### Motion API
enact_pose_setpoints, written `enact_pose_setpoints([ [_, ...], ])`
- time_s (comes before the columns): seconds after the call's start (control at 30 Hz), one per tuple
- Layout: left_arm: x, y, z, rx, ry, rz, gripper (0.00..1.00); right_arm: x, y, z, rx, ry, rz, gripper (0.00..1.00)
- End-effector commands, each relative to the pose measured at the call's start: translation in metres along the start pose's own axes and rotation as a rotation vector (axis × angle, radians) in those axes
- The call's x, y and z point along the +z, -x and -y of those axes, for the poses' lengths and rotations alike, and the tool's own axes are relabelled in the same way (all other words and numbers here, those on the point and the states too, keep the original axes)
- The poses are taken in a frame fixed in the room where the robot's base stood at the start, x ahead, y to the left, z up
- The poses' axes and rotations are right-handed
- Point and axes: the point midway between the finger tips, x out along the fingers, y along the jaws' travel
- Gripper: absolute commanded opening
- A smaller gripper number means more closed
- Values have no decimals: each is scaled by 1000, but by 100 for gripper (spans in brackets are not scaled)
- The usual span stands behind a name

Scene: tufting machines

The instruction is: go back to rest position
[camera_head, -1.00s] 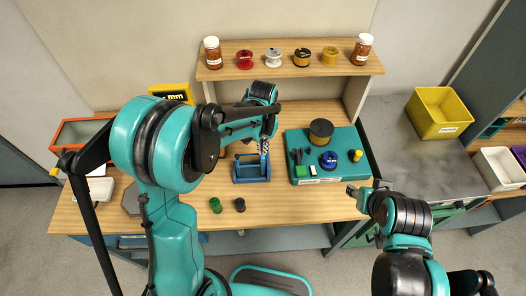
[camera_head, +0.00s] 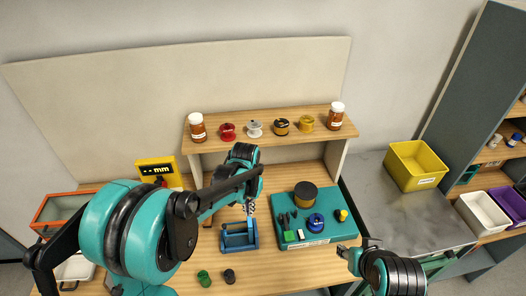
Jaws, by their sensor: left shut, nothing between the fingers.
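My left arm comes in from the left and reaches over the workbench (camera_head: 180,262). My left gripper (camera_head: 250,208) points down at the blue stand (camera_head: 238,243), its fingers shut and empty. Whether it touches the stand cannot be told. My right gripper (camera_head: 345,251) is low at the right, by the bench's front right corner, beside the teal mat. It is small and seen from behind, so its jaws cannot be made out.
A teal mat (camera_head: 318,237) holds a black spool (camera_head: 306,194), a blue spool (camera_head: 316,222) and small tools. A raised shelf (camera_head: 270,136) carries jars and spools. Green (camera_head: 204,278) and dark (camera_head: 229,276) cylinders stand in front. A yellow bin (camera_head: 415,165) sits right.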

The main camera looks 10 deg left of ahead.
Motion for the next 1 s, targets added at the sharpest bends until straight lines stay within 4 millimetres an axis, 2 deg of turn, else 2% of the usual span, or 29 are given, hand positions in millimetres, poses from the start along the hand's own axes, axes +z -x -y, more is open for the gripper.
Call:
enact_pose_setpoints([
  [0.17, 3, 0, 1, -1, 4, -9, 0, 2, -3, 0, 0, 0, 0, 40],
  [0.27, 12, 2, 3, -5, 18, -43, 0, 10, -14, 0, 0, 0, 0, 40],
  [0.57, 76, 4, 13, -32, 104, -262, 0, 48, -67, 0, 0, 0, 0, 40],
  [0.8, 133, -22, 17, -55, 175, -449, 0, 77, -108, 0, 0, 0, 0, 40],
  [1.0, 165, -49, 18, -70, 218, -568, 0, 94, -131, 0, 0, 0, 0, 40],
])
